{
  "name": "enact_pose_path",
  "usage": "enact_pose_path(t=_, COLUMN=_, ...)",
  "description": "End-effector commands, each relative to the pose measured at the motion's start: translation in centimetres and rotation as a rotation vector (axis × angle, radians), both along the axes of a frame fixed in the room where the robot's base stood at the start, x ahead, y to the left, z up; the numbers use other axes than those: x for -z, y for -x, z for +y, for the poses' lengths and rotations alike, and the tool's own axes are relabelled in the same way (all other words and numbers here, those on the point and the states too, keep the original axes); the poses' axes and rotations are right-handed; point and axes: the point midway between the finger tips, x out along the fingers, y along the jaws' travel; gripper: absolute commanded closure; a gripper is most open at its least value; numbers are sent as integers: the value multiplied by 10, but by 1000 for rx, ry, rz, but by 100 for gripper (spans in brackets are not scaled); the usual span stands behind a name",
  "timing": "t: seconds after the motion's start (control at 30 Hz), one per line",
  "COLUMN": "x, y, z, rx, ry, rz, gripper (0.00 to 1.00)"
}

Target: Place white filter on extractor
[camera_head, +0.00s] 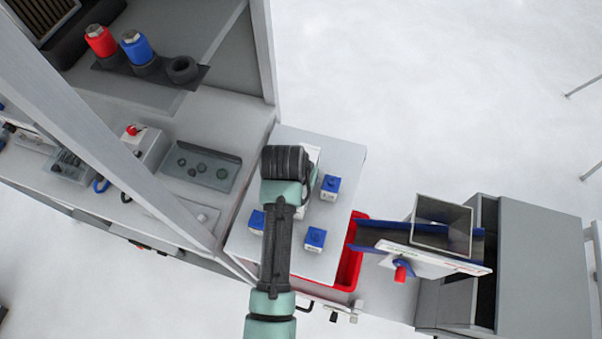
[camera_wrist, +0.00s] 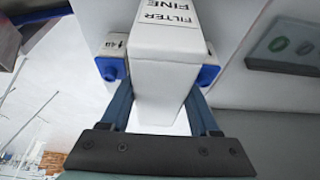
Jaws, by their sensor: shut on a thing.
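The white filter (camera_wrist: 165,60) is a tapered white block with "FILTER FINE" printed on its far end. In the wrist view it sits between the two blue fingers of my gripper (camera_wrist: 160,95), which is shut on it. In the head view my wrist and forearm cover the gripper, over the light worktable (camera_head: 345,158); only bits of white show around the wrist. I cannot tell for sure which machine is the extractor. A grey station at the upper left holds a red-bodied container (camera_head: 100,40) and a blue-bodied container (camera_head: 136,48) beside an empty black ring (camera_head: 183,69).
Small white boxes with blue tops (camera_head: 330,187) (camera_head: 315,239) (camera_head: 257,220) stand around my arm on the worktable. A red tray (camera_head: 349,270) lies at its right edge. A slanted grey frame post (camera_head: 95,115) crosses the left side. A hopper (camera_head: 442,225) stands at right.

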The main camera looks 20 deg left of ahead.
Motion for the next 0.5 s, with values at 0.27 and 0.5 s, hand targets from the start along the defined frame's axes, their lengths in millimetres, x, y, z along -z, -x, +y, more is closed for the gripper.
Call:
enact_pose_path(t=0.27, x=6, y=0, z=0, rx=0, ry=-1, rz=-2, gripper=100)
enact_pose_path(t=0.5, x=9, y=0, z=0, rx=0, ry=0, rz=-1, gripper=27)
